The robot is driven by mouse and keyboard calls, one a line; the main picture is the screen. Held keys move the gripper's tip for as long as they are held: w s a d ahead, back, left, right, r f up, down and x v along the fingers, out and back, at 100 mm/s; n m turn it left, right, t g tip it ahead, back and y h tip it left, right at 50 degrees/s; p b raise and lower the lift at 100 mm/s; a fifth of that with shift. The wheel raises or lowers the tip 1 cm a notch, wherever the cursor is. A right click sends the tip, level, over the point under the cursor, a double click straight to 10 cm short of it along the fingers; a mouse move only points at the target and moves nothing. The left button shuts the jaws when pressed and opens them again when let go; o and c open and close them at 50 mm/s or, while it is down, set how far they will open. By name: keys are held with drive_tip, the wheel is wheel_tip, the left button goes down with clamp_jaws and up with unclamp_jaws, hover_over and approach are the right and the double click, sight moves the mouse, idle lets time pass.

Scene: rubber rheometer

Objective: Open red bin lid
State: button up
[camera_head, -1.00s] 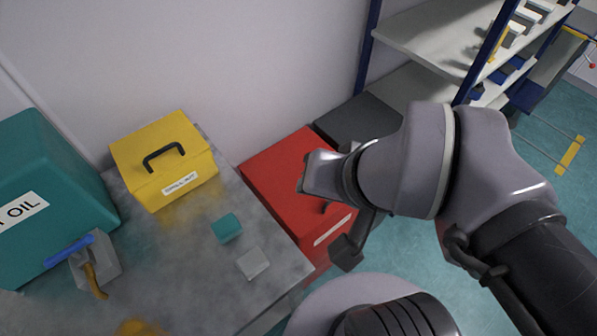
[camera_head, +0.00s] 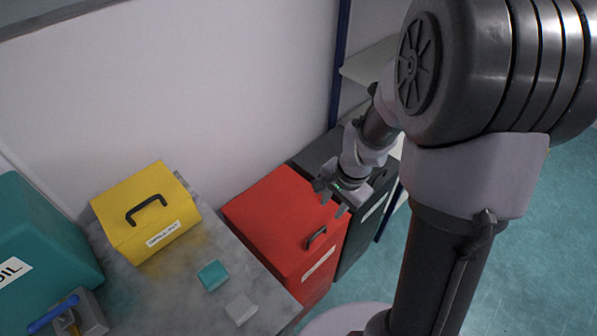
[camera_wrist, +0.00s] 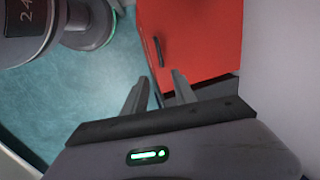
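The red bin (camera_head: 285,222) stands on the floor beside the bench, its red lid flat and closed with a dark handle (camera_head: 316,238) near the front edge. My gripper (camera_head: 334,202) is above the right part of the lid, with its fingers apart and nothing between them. In the wrist view the red lid (camera_wrist: 205,40) fills the upper right, with the handle (camera_wrist: 160,51) near its left edge. There my open gripper (camera_wrist: 158,85) points toward the lid, its fingertips apart from the handle.
A grey bench (camera_head: 195,285) to the left holds a yellow box (camera_head: 140,215), a teal container (camera_head: 35,240), a small teal block (camera_head: 213,274) and a pale square piece (camera_head: 241,308). A dark bin (camera_head: 362,232) stands right of the red bin, near shelves (camera_head: 372,62). Open floor lies at the front right.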

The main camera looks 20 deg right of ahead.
sight(318, 233)
drive_tip(key=w+f+b, duration=0.1)
drive_tip(key=f+b, duration=0.2)
drive_tip(key=f, duration=0.2)
drive_tip(key=w+a+f+b, duration=0.1)
drive_tip(key=f+b, duration=0.1)
drive_tip(key=f, duration=0.4)
drive_tip(key=w+f+b, duration=0.1)
drive_tip(key=f+b, duration=0.2)
drive_tip(key=f, duration=0.2)
drive_tip(key=shift+a+f+b, duration=0.3)
drive_tip(key=shift+f, duration=0.1)
clamp_jaws()
idle(0.4)
